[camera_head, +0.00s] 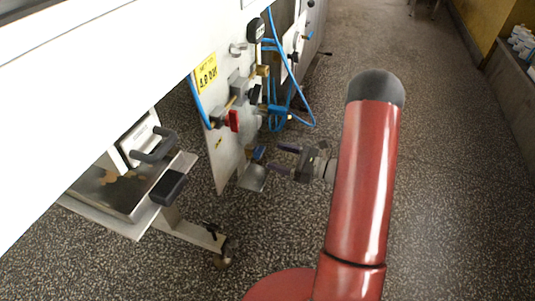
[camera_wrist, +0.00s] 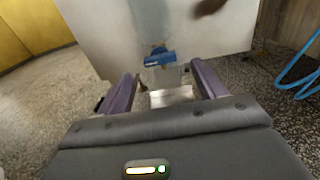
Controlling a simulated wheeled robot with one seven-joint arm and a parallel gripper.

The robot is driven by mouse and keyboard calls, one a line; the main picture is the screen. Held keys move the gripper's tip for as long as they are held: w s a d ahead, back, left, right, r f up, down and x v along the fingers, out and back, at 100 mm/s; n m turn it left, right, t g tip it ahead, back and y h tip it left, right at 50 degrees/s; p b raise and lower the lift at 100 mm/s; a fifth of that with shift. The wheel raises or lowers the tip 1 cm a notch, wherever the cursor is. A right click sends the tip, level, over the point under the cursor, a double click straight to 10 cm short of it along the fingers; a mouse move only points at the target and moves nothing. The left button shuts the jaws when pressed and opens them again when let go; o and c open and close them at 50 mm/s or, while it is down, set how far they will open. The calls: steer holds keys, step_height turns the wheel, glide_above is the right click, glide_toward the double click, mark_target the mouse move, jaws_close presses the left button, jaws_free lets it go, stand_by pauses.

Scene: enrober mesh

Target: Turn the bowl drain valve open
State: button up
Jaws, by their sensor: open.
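The bowl drain valve appears to be the one with the blue handle (camera_head: 258,153), low on the white machine panel. In the wrist view the blue handle (camera_wrist: 159,59) lies crosswise, ahead of my fingers and centred between them. My gripper (camera_head: 281,158) is at the right of the valve, pointing at it. Its two purple fingers (camera_wrist: 160,88) are spread apart, with nothing held between them. Whether a fingertip touches the handle cannot be told. The valve body behind the handle is partly hidden.
A red-handled valve (camera_head: 233,120) sits higher on the panel, under a yellow label (camera_head: 206,73). Blue hoses (camera_head: 291,108) hang at the panel's far side. A metal tray (camera_head: 118,190) with black handles stands at the left. The speckled floor to the right is open.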

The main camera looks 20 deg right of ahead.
mark_target(259, 152)
steer(key=shift+x, duration=2.25)
steer(key=shift+c, duration=0.4)
steer(key=c, duration=0.9)
